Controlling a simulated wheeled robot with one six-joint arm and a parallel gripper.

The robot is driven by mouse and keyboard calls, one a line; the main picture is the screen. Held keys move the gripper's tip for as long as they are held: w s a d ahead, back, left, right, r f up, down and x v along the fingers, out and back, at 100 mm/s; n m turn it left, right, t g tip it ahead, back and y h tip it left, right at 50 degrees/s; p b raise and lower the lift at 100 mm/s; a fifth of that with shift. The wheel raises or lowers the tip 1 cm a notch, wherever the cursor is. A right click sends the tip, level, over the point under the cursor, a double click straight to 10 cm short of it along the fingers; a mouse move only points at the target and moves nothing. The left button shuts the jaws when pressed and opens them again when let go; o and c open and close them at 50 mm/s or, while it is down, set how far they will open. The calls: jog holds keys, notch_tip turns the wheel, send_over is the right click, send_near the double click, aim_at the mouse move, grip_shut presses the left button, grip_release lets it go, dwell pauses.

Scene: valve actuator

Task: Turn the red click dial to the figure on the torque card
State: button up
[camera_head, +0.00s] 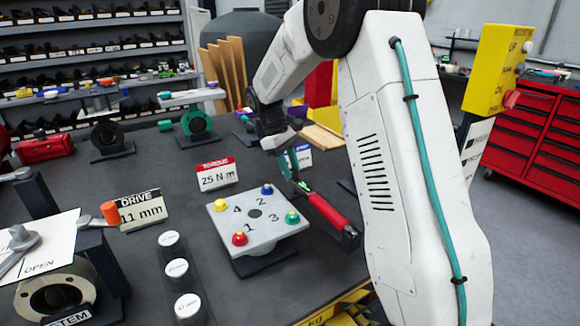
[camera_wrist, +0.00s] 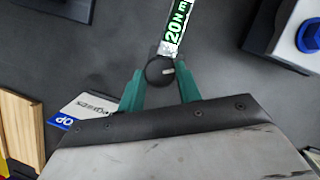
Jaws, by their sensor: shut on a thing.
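The torque card (camera_head: 217,175) stands on the bench and reads 25 N m. A wrench-like tool with a red grip (camera_head: 328,212) lies right of the numbered plate. My gripper (camera_head: 288,167) reaches down at the tool's far end. In the wrist view, my gripper's teal fingers (camera_wrist: 160,76) are shut on a dark round knob (camera_wrist: 160,72) with a pale mark. A strip beyond the knob shows a scale label (camera_wrist: 177,25) reading about 20 N m. I cannot make out any red on the knob.
A grey plate (camera_head: 262,238) carries coloured knobs numbered 1 to 4. A DRIVE card (camera_head: 141,211) reads 11 mm. Round white-topped pieces (camera_head: 177,268) stand in a row left of the plate.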

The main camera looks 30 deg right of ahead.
jog(key=m, duration=0.2)
jog(key=m+y, duration=0.2)
jog(key=m, duration=0.1)
jog(key=shift+w+d+m, duration=0.15)
jog(key=shift+d+m, duration=0.1)
jog(key=shift+m, duration=0.05)
dwell(0.4)
jog(key=o, duration=1)
jog(key=v, duration=0.8)
jog(key=shift+w+f, duration=0.1)
